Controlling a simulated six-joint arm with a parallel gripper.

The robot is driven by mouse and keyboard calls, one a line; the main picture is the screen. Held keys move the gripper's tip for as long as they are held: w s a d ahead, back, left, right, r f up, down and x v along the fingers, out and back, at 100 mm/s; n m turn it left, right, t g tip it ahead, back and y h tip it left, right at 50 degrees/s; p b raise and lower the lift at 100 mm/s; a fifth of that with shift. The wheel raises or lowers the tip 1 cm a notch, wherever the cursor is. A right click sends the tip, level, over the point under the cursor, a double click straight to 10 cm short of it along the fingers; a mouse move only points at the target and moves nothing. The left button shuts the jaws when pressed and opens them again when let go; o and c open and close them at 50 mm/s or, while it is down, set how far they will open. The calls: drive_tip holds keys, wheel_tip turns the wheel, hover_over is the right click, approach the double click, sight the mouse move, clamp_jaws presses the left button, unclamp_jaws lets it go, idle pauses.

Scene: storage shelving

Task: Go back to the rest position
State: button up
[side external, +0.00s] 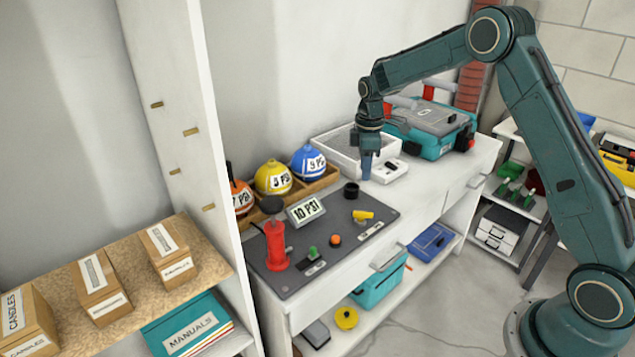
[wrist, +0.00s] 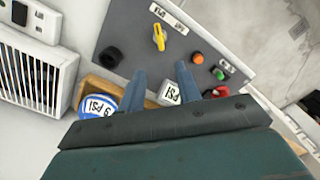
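My gripper (side external: 367,166) hangs pointing down over the white workbench (side external: 408,208), near the white tray and the back corner of the grey panel. In the wrist view, its two blue fingers (wrist: 161,78) stand apart with nothing held between them. The side view does not show clearly how far apart the fingers are.
The grey panel (side external: 370,247) carries a red pump (side external: 275,246), a black ring (side external: 351,190) and a yellow valve (side external: 362,215). Yellow (side external: 273,177) and blue (side external: 308,162) balls sit in a wooden holder. A teal toolbox (side external: 432,146) stands behind my gripper. Shelves stand at left.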

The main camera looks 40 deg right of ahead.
drive_tip(key=s+a+r+m+t, duration=0.15)
drive_tip(key=s+a+r, duration=0.25)
drive_tip(key=s+r, duration=0.4)
drive_tip(key=s+a+r+m+t, duration=0.1)
drive_tip(key=s+a+r+m, duration=0.25)
drive_tip(key=s+r, duration=0.5)
drive_tip(key=s+a+r+m+t, duration=0.1)
drive_tip(key=s+a+m, duration=0.1)
drive_tip(key=s, duration=0.7)
drive_tip(key=s+a+r+m+t, duration=0.1)
drive_tip(key=s+a+m+t, duration=0.1)
drive_tip(key=s, duration=0.7)
drive_tip(key=shift+a+r, duration=0.25)
drive_tip(key=shift+r, duration=0.05)
